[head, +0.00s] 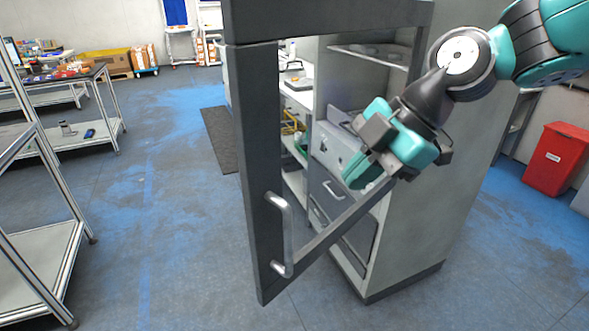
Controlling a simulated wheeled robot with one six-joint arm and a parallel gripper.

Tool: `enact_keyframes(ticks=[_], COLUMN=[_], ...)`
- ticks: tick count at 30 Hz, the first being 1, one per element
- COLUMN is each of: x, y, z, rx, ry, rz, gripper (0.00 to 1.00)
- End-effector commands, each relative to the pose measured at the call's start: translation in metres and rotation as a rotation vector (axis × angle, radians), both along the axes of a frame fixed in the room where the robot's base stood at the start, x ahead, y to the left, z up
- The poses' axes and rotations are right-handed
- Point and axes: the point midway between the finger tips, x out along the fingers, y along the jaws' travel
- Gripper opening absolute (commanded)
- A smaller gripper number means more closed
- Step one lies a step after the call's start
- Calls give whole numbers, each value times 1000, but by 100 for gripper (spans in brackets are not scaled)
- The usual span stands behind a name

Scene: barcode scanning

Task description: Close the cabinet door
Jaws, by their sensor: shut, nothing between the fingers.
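The cabinet door (261,170) is a dark grey frame with a see-through middle. It stands open, swung out toward me, with a silver bar handle (290,235) low on its left upright. The pale grey cabinet (420,215) stands behind it, and its shelves and drawers show through the door frame. My gripper (358,182) is shut and empty. It is at the right part of the door, above the lower rail and well right of the handle. I cannot tell whether it touches the door.
Metal-framed racks (35,250) stand at the left. A red bin (558,160) stands at the right behind the cabinet. A dark mat (220,140) lies on the floor behind the door. The blue-grey floor left of the door is clear.

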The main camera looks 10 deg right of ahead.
Motion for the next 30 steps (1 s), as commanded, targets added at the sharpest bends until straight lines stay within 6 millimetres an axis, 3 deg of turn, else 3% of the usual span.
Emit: enact_keyframes(ticks=[3, 8, 23, 30], x=[17, 23, 34, 60], y=[-3, 0, 57, 76], z=[12, 8, -68, -66], rx=[10, 13, 11, 11], ry=[-106, -155, -150, -156], rz=[121, 184, 187, 182], gripper=[0, 0, 0, 0])
